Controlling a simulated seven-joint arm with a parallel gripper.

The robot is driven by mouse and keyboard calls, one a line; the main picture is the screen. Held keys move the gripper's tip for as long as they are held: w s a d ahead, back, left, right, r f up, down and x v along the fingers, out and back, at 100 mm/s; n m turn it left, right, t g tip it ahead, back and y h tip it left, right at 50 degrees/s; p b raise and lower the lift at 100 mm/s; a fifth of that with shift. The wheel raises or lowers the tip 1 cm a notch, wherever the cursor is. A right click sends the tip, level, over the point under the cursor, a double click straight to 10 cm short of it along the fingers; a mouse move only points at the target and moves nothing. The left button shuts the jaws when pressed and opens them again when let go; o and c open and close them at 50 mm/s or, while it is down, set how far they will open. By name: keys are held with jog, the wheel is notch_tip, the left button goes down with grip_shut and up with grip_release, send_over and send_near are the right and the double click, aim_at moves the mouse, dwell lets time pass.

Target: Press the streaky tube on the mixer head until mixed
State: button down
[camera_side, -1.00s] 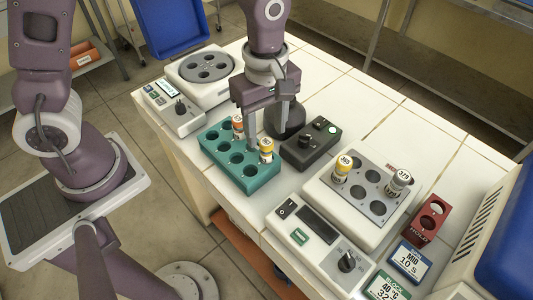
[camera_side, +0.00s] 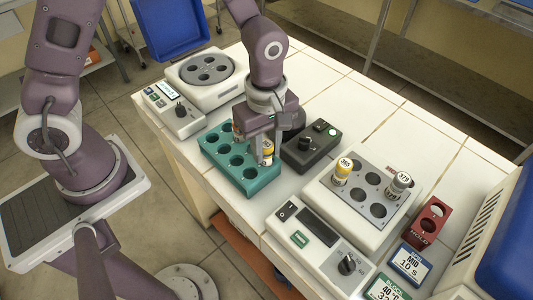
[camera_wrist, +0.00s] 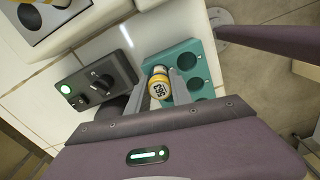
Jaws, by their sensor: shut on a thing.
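My gripper (camera_side: 263,158) is over the teal rack (camera_side: 249,185), with its fingers shut on a yellow-capped tube (camera_side: 267,150). The wrist view shows the tube (camera_wrist: 159,85) between the two fingers, with a printed number on its top. It is at the rack's edge; I cannot tell whether it has lifted in its hole, and its contents are hidden. The black mixer (camera_side: 311,150) stands just right of the rack, with a knob and a lit green button. Its round dark head (camera_wrist: 112,108) is partly hidden behind my gripper.
A block unit (camera_side: 365,205) at the right holds a yellow-capped tube (camera_side: 343,169) and a grey-capped tube (camera_side: 398,185). A white centrifuge-like unit (camera_side: 205,75) stands at the back left. A red rack (camera_side: 428,220) and label cards (camera_side: 410,262) lie at the right.

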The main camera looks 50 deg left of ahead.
jog(key=r, duration=0.9)
jog(key=shift+w+r, duration=0.2)
jog(key=w+a+r, duration=0.4)
jog(key=w+a, duration=0.3)
jog(key=w, duration=0.6)
jog(key=shift+s+a+f, duration=0.1)
jog(key=shift+s+f, duration=0.05)
jog(key=shift+f, duration=1.7)
jog(key=shift+f, duration=0.6)
notch_tip(320, 180, up, 6)
dwell(0.5)
